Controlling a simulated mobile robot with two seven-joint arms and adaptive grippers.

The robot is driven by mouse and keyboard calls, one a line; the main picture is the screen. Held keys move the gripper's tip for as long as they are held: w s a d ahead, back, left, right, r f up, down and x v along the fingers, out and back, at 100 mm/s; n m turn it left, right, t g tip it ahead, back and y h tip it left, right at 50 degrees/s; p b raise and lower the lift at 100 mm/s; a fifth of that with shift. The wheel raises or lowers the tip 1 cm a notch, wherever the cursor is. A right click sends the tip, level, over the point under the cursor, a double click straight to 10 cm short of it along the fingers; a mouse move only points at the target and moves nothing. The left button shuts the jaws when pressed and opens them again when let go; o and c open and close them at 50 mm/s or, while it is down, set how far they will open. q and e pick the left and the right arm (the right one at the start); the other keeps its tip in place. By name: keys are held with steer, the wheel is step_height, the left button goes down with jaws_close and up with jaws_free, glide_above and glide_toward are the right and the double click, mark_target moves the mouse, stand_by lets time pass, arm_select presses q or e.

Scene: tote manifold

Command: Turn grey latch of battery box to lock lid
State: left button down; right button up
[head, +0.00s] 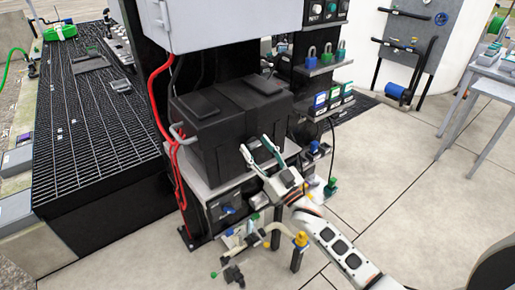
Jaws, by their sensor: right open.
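The black battery box (208,150) stands on a grey shelf in the middle of the head view, with its dark lid (232,98) down on top. A grey loop-shaped part (179,132) sticks out at the box's left side; I cannot tell whether it is the latch or a handle. My right gripper (257,146) is at the right part of the box's front face, with its two fingers apart and pointing up at it. I see nothing between them, and I cannot tell whether they touch the box. The gripper hides part of the front face. My left gripper is out of view.
Red cables (161,95) run down the left of the box. A grey cabinet (210,22) hangs above it. Padlocks (327,53) and small devices stand on shelves to the right. Pipes and valves (300,240) are below. The floor at the right is mostly open.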

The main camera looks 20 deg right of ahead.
steer(key=c, duration=1.1)
steer(key=shift+c, duration=0.2)
